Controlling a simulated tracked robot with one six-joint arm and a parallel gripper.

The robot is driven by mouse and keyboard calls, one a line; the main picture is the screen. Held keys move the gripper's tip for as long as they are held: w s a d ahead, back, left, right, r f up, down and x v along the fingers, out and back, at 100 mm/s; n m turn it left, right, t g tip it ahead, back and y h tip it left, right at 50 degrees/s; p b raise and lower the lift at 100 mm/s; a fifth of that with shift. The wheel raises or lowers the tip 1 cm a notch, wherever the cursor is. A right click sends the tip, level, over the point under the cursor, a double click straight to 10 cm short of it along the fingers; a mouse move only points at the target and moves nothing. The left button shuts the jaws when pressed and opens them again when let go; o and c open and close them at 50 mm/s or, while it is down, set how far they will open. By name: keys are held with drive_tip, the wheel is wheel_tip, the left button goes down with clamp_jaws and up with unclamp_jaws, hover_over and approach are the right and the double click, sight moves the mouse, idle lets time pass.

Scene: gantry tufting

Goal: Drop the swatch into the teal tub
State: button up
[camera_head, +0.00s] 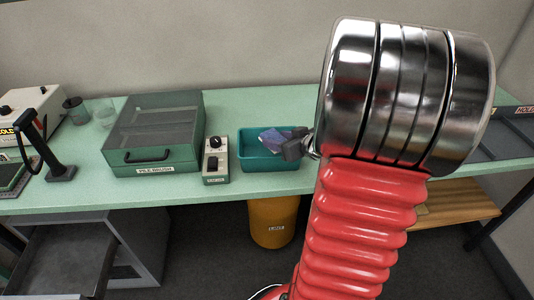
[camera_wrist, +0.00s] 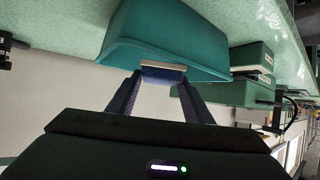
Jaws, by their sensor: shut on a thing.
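The teal tub (camera_head: 262,163) stands on the green bench, left of my red arm. It fills much of the top of the wrist view (camera_wrist: 185,32). The swatch (camera_head: 276,138) is blue-purple and shows across the tub's opening in the head view. In the wrist view the swatch (camera_wrist: 163,76) is a blue piece with a pale edge between my fingertips. My gripper (camera_head: 296,149) is shut on it at the tub's right side, partly hidden by my arm. Whether the swatch touches the tub is unclear.
A control box (camera_head: 216,160) with a knob stands close left of the tub. A green lidded case (camera_head: 155,135) is farther left. A yellow bin (camera_head: 272,222) stands below the bench. The bench behind the tub (camera_head: 255,103) is clear.

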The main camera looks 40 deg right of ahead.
drive_tip(key=o, duration=1.1)
drive_tip(key=v, duration=1.3)
drive_tip(key=shift+s, duration=0.35)
drive_tip(key=shift+w+a+r, duration=0.1)
drive_tip(key=shift+a+r, duration=0.05)
